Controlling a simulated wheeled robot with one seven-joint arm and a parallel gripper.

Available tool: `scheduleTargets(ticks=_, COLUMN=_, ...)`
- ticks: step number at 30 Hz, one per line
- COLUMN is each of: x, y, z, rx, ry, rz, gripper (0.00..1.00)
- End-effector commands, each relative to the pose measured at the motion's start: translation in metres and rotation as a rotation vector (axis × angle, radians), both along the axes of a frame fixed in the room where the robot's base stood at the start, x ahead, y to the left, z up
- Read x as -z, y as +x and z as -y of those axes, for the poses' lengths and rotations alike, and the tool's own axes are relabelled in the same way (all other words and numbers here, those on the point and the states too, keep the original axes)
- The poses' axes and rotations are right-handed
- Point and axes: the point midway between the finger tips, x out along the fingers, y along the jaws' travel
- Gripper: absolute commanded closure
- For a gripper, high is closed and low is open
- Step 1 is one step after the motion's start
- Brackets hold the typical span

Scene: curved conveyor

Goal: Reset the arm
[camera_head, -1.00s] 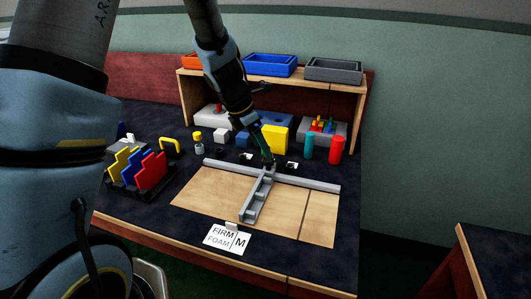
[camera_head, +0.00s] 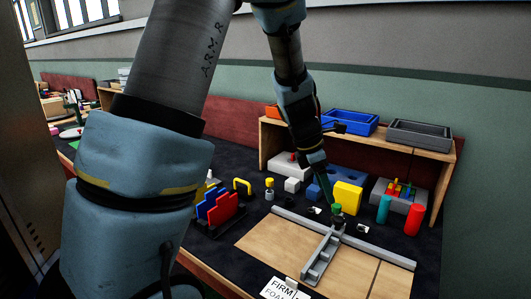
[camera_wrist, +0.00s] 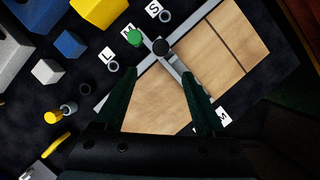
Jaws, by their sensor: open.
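My gripper (camera_head: 328,196) hangs above the back of the workbench, just behind the grey T-shaped rail (camera_head: 322,254). It also shows in the wrist view (camera_wrist: 160,98), with its two dark green fingers spread apart and nothing between the tips. A small green piece (camera_head: 336,208) and a black round piece (camera_wrist: 160,47) are at the rail's junction, beyond the fingertips in the wrist view. My arm comes down from the top of the head view.
A wooden shelf with a blue tray (camera_head: 350,122) and a grey tray (camera_head: 419,134) stands behind. Nearby are a yellow block (camera_head: 347,197), a teal cylinder (camera_head: 384,209), a red cylinder (camera_head: 413,219) and a coloured rack (camera_head: 219,208). Wooden boards (camera_head: 285,243) lie in front.

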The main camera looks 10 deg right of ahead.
Motion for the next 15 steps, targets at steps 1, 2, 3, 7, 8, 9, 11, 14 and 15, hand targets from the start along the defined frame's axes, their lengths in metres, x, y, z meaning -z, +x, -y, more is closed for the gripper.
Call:
scheduleTargets(ticks=1, x=-0.002, y=0.003, z=-0.014, rx=0.037, ry=0.012, rz=0.023, gripper=0.28)
scheduleTargets(ticks=2, x=-0.003, y=0.004, z=-0.024, rx=0.076, ry=0.022, rz=0.044, gripper=0.28)
scheduleTargets(ticks=3, x=-0.004, y=0.005, z=-0.040, rx=0.143, ry=0.042, rz=0.075, gripper=0.28)
scheduleTargets(ticks=7, x=-0.008, y=0.003, z=-0.109, rx=0.447, ry=0.128, rz=0.202, gripper=0.28)
scheduleTargets(ticks=8, x=-0.009, y=0.001, z=-0.126, rx=0.528, ry=0.152, rz=0.232, gripper=0.28)
scheduleTargets(ticks=9, x=-0.010, y=-0.002, z=-0.147, rx=0.639, ry=0.182, rz=0.267, gripper=0.28)
scheduleTargets(ticks=11, x=-0.011, y=-0.009, z=-0.179, rx=0.807, ry=0.228, rz=0.312, gripper=0.28)
scheduleTargets(ticks=14, x=-0.013, y=-0.023, z=-0.224, rx=1.076, ry=0.298, rz=0.369, gripper=0.28)
scheduleTargets(ticks=15, x=-0.013, y=-0.029, z=-0.239, rx=1.175, ry=0.321, rz=0.384, gripper=0.28)
